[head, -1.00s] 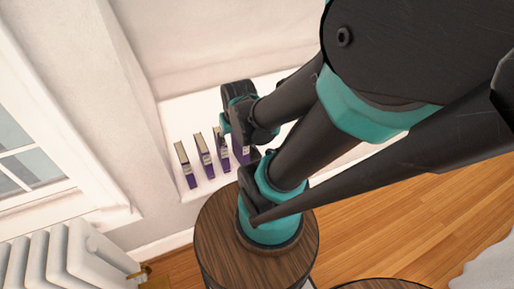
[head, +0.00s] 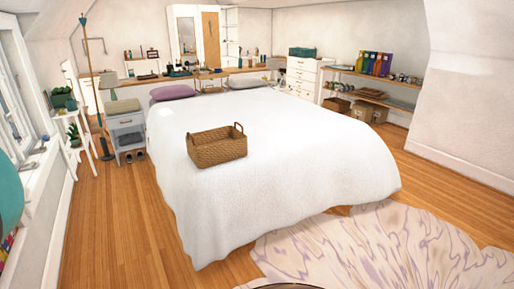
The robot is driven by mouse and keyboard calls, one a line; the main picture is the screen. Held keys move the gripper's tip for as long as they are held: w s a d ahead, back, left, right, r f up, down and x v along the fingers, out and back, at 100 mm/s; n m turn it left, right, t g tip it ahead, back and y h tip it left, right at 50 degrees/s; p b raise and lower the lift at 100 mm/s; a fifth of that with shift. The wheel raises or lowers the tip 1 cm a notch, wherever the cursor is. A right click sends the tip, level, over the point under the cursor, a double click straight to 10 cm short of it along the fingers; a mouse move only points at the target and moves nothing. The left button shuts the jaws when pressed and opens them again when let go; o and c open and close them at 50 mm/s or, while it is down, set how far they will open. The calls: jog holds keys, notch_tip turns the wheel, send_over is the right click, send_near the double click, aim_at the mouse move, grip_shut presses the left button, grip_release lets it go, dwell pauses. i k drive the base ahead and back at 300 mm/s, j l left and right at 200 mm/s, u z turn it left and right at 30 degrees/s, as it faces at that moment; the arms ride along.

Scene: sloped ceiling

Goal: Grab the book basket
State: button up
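A brown wicker basket (head: 217,149) with raised handles sits upright on the white bed (head: 300,180), near the middle of the view. It looks empty from here, though part of its inside is hidden by the near wall. My gripper is not in the head view. A teal rounded part, likely of my arm, shows at the left edge.
The bed fills the middle, with wooden floor (head: 115,225) along its left side. A pale patterned rug (head: 370,245) lies in front. A nightstand (head: 126,130) and a plant stand (head: 75,135) stand at left. Shelves (head: 375,80) with colored binders stand at back right.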

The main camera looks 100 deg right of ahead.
aim_at(207, 149)
jog(key=z, duration=3.3)
jog(key=i+l+z, duration=0.1)
jog(key=i, duration=0.45)
jog(key=i+l, duration=0.25)
jog(key=i, duration=0.3)
jog(key=i+l+z, duration=0.15)
jog(key=i, duration=0.4)
